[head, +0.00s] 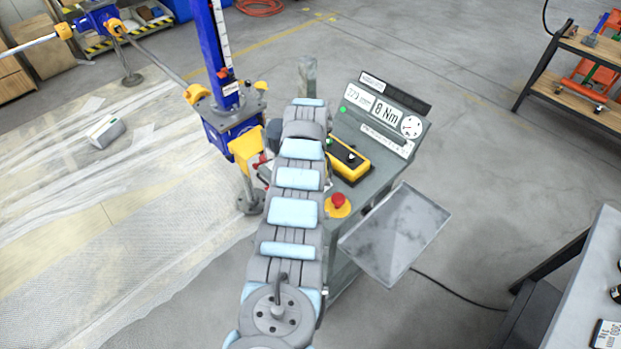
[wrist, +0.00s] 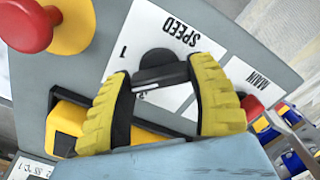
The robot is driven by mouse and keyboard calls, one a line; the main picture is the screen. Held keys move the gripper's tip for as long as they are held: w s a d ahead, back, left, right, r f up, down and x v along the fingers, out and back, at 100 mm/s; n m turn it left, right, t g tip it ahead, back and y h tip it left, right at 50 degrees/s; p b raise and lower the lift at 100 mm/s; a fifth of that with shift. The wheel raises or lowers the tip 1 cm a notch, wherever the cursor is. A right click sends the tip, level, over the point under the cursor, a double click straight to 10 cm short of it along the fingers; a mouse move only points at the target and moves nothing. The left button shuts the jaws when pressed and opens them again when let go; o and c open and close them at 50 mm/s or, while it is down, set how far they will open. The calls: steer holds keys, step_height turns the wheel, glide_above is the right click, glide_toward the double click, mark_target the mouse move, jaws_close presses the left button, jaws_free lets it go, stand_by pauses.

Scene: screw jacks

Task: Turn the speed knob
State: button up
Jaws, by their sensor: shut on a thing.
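In the wrist view the speed knob (wrist: 158,56) is black with a bar-shaped grip, on a white plate marked SPEED and 1. My gripper (wrist: 161,74) has its two yellow ribbed fingers on either side of the knob's bar, shut on it. The fingers and the blue-grey gripper body cover the lower part of the plate. In the head view my arm hides the knob and gripper; the grey control console (head: 375,180) shows to the right of the arm.
A red emergency button (head: 338,200) sits on a yellow plate on the console and also shows in the wrist view (wrist: 25,22). A red switch (wrist: 252,105) by the MAIN label is close to the right finger. A yellow-black box (head: 347,160) and a blue jack column (head: 222,60) stand nearby.

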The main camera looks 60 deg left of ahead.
stand_by(0.4)
steer(key=o, duration=1.2)
step_height(320, 180, up, 12)
stand_by(0.4)
